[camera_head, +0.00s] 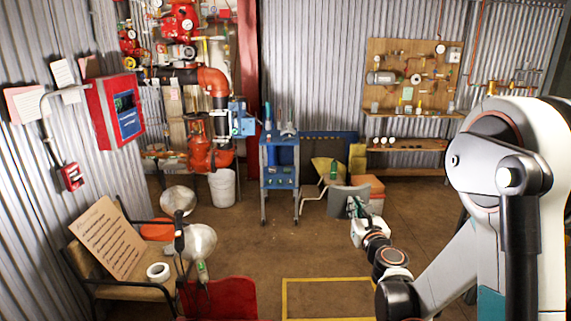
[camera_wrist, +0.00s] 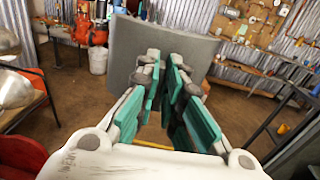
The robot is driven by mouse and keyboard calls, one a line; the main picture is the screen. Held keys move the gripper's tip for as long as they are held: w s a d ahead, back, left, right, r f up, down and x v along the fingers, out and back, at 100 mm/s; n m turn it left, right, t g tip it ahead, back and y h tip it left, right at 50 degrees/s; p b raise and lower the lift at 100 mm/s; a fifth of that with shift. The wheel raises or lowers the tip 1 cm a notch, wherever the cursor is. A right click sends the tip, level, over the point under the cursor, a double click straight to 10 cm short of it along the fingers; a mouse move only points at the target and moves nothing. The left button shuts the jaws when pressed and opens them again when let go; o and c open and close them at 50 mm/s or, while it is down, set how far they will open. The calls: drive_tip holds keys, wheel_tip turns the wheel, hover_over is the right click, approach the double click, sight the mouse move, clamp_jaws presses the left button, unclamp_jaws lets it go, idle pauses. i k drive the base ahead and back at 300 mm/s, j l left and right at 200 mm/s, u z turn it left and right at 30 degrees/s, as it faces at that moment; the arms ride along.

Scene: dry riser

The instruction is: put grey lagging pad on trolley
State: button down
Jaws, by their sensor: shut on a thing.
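The grey lagging pad (camera_head: 341,201) is a flat grey sheet held up in the air in front of my gripper (camera_head: 356,208). In the wrist view the pad (camera_wrist: 138,45) stands broad beyond the teal-padded fingers of my gripper (camera_wrist: 170,72), which are shut on its near edge. The exact contact is partly hidden by the fingers. The trolley (camera_head: 280,182) is a blue wheeled frame with shelves, left of the pad and further back. Bottles and tools stand on its top. In the wrist view the pad covers much of the background, and I cannot make out the trolley clearly.
A white bucket (camera_head: 222,188) stands left of the trolley. A chair with a yellow cushion (camera_head: 327,170) and an orange box (camera_head: 369,190) stand behind the pad. A bench with a cardboard sign (camera_head: 107,238) and lamps are at left. The middle floor (camera_head: 260,250) is clear.

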sight(271, 134)
drive_tip(key=i+l+z, duration=0.55)
drive_tip(key=i+z, duration=0.3)
drive_tip(key=i, duration=0.2)
drive_tip(key=i+u, duration=0.45)
drive_tip(key=i, duration=0.35)
drive_tip(key=i+l+u, duration=0.15)
drive_tip(key=i+u, duration=0.25)
drive_tip(key=i, duration=0.4)
drive_tip(key=i+j+u, duration=0.1)
drive_tip(key=i+u, duration=0.3)
drive_tip(key=i, duration=0.45)
drive_tip(key=i+l+u, duration=0.2)
drive_tip(key=i+u, duration=0.2)
drive_tip(key=i, duration=0.45)
drive_tip(key=i+j+z, duration=0.45)
drive_tip(key=i, duration=0.35)
drive_tip(key=i+j+z, duration=0.45)
drive_tip(key=i+j, duration=0.25)
drive_tip(key=j, duration=0.2)
